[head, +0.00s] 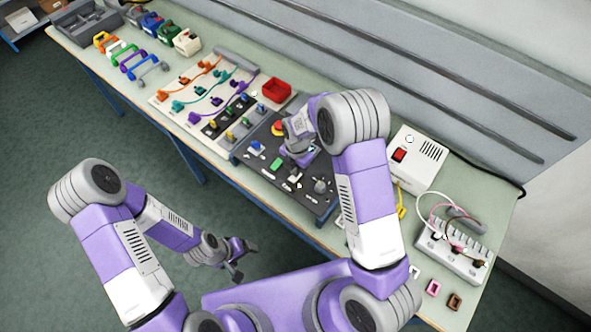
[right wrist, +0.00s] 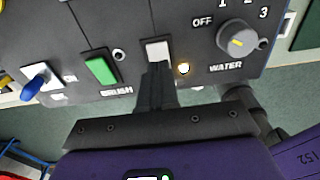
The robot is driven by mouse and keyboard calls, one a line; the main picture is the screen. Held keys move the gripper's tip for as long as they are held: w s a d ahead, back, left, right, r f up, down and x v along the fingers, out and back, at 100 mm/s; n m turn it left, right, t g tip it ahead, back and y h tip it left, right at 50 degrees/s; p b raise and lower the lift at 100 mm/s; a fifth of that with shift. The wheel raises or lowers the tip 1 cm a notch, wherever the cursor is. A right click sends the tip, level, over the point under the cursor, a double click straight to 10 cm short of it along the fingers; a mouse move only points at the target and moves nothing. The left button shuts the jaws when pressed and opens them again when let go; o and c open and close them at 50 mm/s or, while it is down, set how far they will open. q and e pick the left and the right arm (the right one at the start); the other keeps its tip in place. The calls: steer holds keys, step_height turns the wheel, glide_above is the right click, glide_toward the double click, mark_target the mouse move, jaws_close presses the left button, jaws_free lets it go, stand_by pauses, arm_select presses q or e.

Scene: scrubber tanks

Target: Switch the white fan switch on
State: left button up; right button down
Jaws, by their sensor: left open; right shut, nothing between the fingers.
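The white switch (right wrist: 157,49) is on a dark control panel (head: 262,174) in the right wrist view, between a green switch (right wrist: 101,68) and a grey rotary knob (right wrist: 238,42). My right gripper (right wrist: 156,74) is shut and empty, its fingertips at the switch's lower edge in that view; whether they touch cannot be told. The fingers cover any label below the switch. A small lamp (right wrist: 183,68) beside it glows yellow-white. In the head view, my right gripper (head: 297,160) is over the panel. My left gripper (head: 234,265) is open and empty, above the floor.
A blue lever (right wrist: 35,86) and a red button (head: 279,127) are also on the panel. A red bin (head: 277,90) stands behind it, a white box (head: 418,158) and a socket strip (head: 455,252) to the right. Coloured handles and cables fill the bench's left.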

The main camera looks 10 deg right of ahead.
steer(key=r, duration=0.2)
steer(key=r+p, duration=0.1)
steer(key=r, duration=0.1)
steer(key=shift+w+d, duration=0.2)
steer(key=shift+w, duration=0.05)
step_height(320, 180, up, 9)
steer(key=d, duration=0.1)
steer(key=shift+w+f+b, duration=0.15)
steer(key=shift+w+b, duration=0.2)
